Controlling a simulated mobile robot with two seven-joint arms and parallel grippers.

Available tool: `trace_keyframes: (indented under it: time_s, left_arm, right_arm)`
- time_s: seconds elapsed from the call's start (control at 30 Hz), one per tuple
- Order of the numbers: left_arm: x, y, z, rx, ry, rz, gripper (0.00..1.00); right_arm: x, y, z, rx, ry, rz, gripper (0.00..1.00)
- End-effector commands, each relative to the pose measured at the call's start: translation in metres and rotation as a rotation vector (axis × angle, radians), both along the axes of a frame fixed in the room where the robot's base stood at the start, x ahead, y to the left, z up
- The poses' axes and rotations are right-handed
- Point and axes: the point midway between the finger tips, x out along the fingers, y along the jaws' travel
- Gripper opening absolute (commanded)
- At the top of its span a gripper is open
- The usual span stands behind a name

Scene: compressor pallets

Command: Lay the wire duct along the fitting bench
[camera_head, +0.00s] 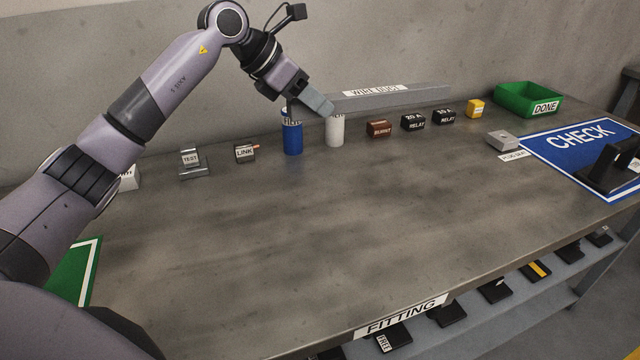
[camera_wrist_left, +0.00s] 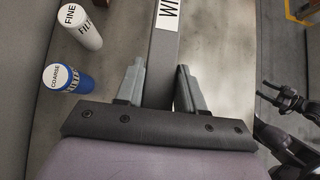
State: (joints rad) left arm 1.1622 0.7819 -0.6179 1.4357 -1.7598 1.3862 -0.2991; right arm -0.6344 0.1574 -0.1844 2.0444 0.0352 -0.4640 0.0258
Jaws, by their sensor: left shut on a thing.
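Small labelled blocks line the back, with a green DONE bin (camera_head: 528,100) and blue CHECK mat (camera_head: 560,150) at right. The bench's middle and front are clear.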

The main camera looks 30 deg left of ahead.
Motion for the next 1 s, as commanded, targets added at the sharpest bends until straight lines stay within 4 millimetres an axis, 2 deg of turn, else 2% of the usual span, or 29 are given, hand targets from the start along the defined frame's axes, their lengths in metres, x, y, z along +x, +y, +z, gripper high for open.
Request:
trace_keyframes:
  time_s: [0.03, 0.2, 0.4, 0.67, 0.9, 1.0]
  left_arm:
    - [-0.001, 0.000, -0.018, -0.001, 0.004, 0.001, 0.01]
    - [-0.001, 0.000, -0.064, -0.001, 0.003, 0.001, 0.01]
    - [0.000, 0.000, -0.107, -0.002, -0.001, 0.003, 0.01]
    - [0.000, 0.000, -0.127, -0.003, -0.002, 0.002, 0.01]
    - [0.000, 0.000, -0.161, -0.003, -0.001, 0.003, 0.01]
    - [0.000, 0.000, -0.165, -0.001, -0.003, 0.003, 0.01]
  right_arm:
    - [0.000, 0.000, -0.003, 0.000, 0.000, 0.000, 0.63]
    - [0.000, 0.001, -0.008, 0.002, -0.001, -0.001, 0.63]
    - [0.000, 0.002, -0.011, 0.005, -0.001, -0.004, 0.63]
    - [0.000, 0.002, -0.012, 0.006, -0.002, -0.004, 0.63]
    - [0.000, 0.002, -0.015, 0.006, -0.001, -0.004, 0.63]
    - [0.000, 0.001, -0.015, 0.006, -0.001, -0.004, 0.63]
